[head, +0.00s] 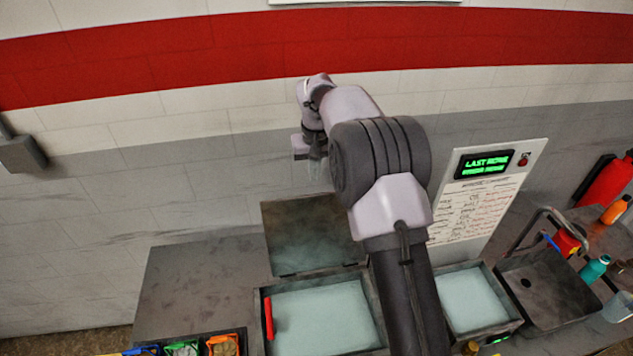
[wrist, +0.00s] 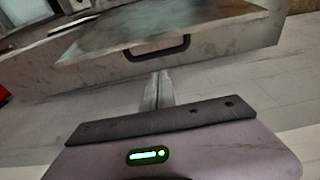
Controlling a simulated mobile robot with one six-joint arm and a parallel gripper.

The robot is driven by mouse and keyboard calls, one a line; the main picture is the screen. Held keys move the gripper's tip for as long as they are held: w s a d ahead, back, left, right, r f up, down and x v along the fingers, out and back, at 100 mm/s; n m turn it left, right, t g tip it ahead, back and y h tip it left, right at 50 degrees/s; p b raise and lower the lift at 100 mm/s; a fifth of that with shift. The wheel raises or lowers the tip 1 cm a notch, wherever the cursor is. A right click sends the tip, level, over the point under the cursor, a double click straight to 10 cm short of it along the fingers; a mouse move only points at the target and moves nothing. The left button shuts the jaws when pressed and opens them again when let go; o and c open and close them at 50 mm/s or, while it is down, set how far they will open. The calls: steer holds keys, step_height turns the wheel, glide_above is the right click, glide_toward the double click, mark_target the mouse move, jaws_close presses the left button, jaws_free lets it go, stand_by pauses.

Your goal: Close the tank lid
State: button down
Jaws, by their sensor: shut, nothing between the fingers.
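The tank (head: 260,340) stands in the grey bench with pale liquid showing inside. Its lid (head: 312,235), a dark grey-green stained panel, is open and raised at the tank's back edge. In the wrist view the lid (wrist: 190,24) fills the top, with a dark handle (wrist: 157,49) along its near edge. My gripper (head: 314,168) is behind and above the lid in the head view, near the wall. In the wrist view my gripper (wrist: 157,90) is shut and empty, with its fingertips just short of the handle and apart from it in the picture.
A second open tank (head: 471,300) and a sink (head: 548,285) lie to the right. A sign panel with a green display (head: 485,164) stands behind them. A red bar (head: 268,318) is at the tank's left side. Coloured packets (head: 222,345) sit at front left; the bench's left top (head: 195,285) is clear.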

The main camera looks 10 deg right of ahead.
steer(key=s, duration=0.2)
steer(key=s+f, duration=0.1)
steer(key=shift+s+f+p, duration=0.1)
steer(key=shift+s+p, duration=0.25)
steer(key=shift+s, duration=0.05)
steer(key=shift+s+b, duration=0.15)
steer(key=shift+b, duration=0.35)
